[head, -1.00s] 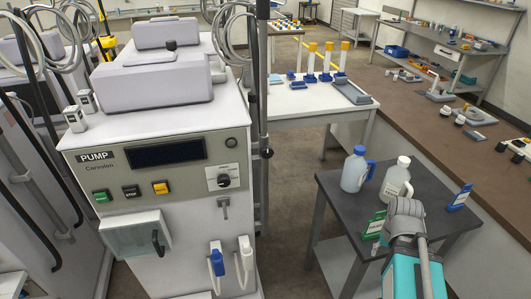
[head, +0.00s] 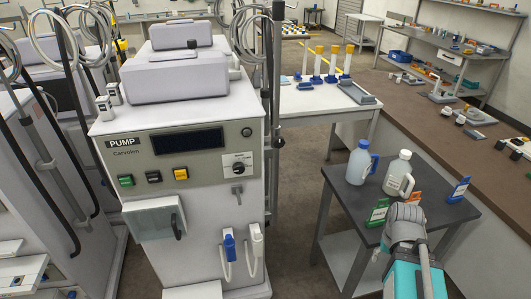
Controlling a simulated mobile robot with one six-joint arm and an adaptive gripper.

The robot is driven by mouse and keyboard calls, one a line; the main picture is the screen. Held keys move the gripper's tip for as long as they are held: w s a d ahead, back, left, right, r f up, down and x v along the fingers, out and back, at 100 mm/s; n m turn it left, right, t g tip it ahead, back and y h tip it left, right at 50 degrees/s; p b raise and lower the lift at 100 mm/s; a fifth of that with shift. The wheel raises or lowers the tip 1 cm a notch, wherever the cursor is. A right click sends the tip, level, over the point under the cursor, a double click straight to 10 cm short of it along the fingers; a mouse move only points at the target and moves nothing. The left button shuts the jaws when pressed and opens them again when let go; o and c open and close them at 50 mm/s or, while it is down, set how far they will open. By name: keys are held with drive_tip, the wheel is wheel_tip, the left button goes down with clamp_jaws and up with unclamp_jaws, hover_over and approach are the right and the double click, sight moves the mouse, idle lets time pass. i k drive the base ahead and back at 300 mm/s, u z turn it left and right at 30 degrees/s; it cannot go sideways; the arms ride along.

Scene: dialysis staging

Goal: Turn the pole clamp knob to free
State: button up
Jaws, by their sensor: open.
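A grey upright pole (head: 275,75) stands at the right side of the white machine marked PUMP (head: 104,195). A small dark knob (head: 279,143) shows low on this pole and looks like the pole clamp knob. It is too small to tell which way it is turned. A black dial (head: 238,167) sits on a white plate on the machine's front, with a small grey lever below it. My arm reaches in at the bottom right, in front of the dark side table and well away from the pole. My gripper's fingers do not show.
The dark side table (head: 330,215) at the right holds a blue-handled bottle (head: 358,165), a white bottle (head: 397,176) and small coloured cards. A white table (head: 310,101) stands behind the pole. Floor shows between machine and side table.

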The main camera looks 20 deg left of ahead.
sight(278, 142)
drive_tip(key=z, duration=0.05)
drive_tip(key=k, duration=1.65)
drive_tip(key=u, duration=1)
drive_tip(key=i, duration=1)
drive_tip(key=u, duration=0.05)
